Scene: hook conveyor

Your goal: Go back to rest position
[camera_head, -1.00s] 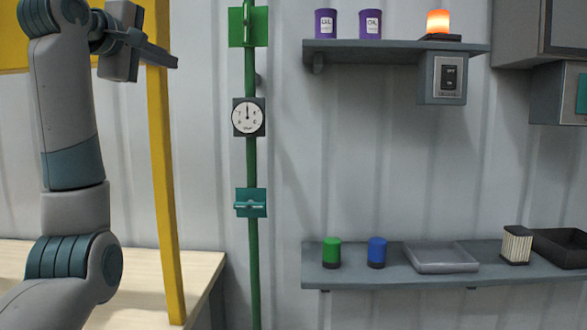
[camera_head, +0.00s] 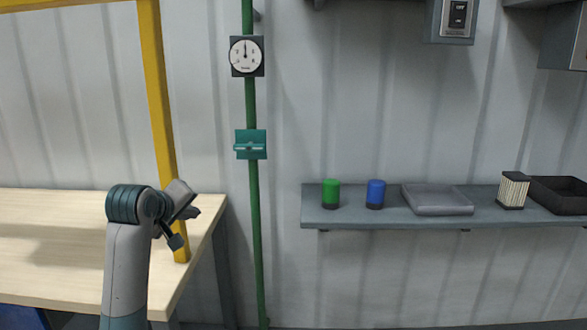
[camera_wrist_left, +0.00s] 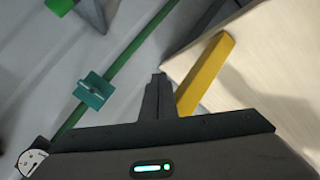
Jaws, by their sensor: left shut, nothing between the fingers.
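My left gripper (camera_head: 188,220) is low in front of the wooden workbench and the yellow post in the head view. In the left wrist view its dark fingers (camera_wrist_left: 159,80) are together, with nothing between them. The fingers point toward the bench corner and the foot of the yellow post (camera_wrist_left: 205,72). Most of my left arm below the wrist is cut off by the frame. My right gripper is not in either view.
The wooden workbench (camera_head: 60,225) with a yellow frame post (camera_head: 158,100) is at left. A green pipe (camera_head: 256,220) carries a gauge (camera_head: 246,56) and a teal valve (camera_head: 250,145). A shelf (camera_head: 400,215) at right holds several items. Wall space below it is clear.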

